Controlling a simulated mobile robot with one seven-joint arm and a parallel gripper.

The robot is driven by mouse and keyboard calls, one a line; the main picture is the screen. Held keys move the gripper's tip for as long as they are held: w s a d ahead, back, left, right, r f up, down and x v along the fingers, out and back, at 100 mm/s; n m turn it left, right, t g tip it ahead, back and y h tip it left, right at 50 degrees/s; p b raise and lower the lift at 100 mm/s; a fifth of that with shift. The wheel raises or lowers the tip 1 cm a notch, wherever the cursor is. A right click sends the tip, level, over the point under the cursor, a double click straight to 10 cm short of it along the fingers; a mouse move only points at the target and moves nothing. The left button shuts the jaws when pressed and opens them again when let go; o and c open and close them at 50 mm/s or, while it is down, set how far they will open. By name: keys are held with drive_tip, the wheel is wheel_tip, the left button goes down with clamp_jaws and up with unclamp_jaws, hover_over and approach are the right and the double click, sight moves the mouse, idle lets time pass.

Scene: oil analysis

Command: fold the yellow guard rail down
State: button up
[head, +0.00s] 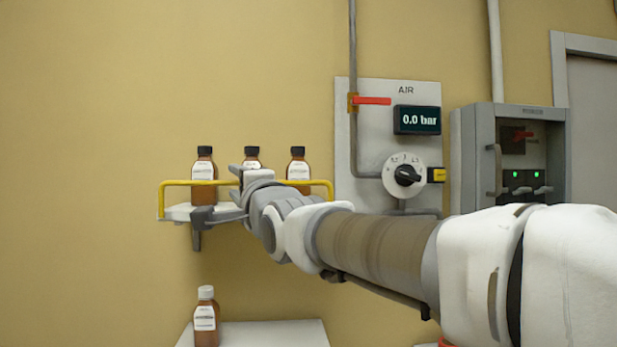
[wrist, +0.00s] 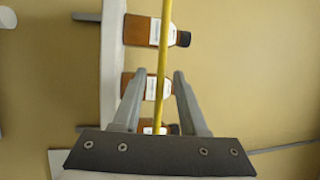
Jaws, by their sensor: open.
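The yellow guard rail (head: 175,183) is up, running along the front of a small white wall shelf (head: 179,212) at the height of the bottles. My gripper (head: 230,192) is at the middle of the rail, open. In the wrist view the rail (wrist: 163,45) passes between the two spread fingers of my gripper (wrist: 157,83), with a gap to each side. Whether it touches either finger cannot be told. Part of the rail and shelf is hidden behind my gripper and arm in the head view.
Brown bottles with black caps stand on the shelf: left (head: 204,170), middle (head: 252,154), right (head: 298,165). A white-capped bottle (head: 206,317) stands on a lower white surface (head: 270,334). Right of the shelf is an AIR panel (head: 370,105) reading 0.0 bar, then a grey cabinet (head: 530,118).

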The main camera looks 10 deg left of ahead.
clamp_jaws()
idle(0.3)
